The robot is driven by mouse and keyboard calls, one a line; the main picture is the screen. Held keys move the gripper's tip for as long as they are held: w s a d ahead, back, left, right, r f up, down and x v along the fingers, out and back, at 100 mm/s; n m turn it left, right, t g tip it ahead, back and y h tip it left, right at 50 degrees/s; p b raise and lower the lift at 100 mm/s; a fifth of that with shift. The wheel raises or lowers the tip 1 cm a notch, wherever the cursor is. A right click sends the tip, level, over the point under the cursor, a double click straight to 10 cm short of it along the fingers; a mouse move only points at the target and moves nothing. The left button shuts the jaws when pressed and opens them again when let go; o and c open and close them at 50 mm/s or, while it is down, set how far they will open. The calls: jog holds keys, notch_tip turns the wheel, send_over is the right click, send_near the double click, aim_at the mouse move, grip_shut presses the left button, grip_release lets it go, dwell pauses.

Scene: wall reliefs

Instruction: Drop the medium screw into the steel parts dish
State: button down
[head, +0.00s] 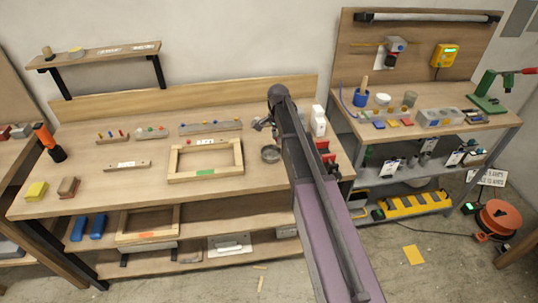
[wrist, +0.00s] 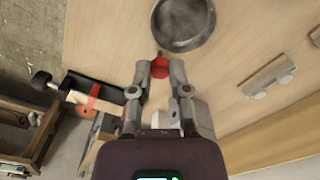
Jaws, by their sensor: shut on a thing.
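My gripper (wrist: 160,72) is shut on a small red piece, the medium screw (wrist: 160,66), of which only the red part between the fingertips shows clearly. The round grey steel parts dish (wrist: 183,24) lies on the wooden bench just beyond the fingertips in the wrist view. The screw appears beside the dish's near rim, not over its middle; its height above the bench is hard to tell. In the head view the dish (head: 270,154) sits right of the wooden frame, and my gripper (head: 262,124) is partly hidden by my arm.
A wooden frame (head: 172,162) lies left of the dish. Racks with small coloured pieces (head: 211,127) stand behind it. White bottles (head: 318,122) and red items (head: 325,153) stand right of my arm. The bench front between frame and dish is clear.

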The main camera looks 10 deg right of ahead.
jog(key=shift+w+f+b, duration=0.3)
jog(key=shift+w+f, duration=0.1)
jog(key=shift+w, duration=0.25)
jog(key=shift+w+f+b, duration=0.3)
jog(key=shift+w+f, duration=0.1)
jog(key=shift+w, duration=0.2)
jog(key=shift+f, duration=0.2)
jog(key=b, duration=0.6)
send_over(275, 155)
jog(key=shift+s+f, duration=0.15)
jog(key=shift+f, duration=2.6)
jog(key=c, duration=0.5)
grip_release()
jog(key=shift+r, duration=0.15)
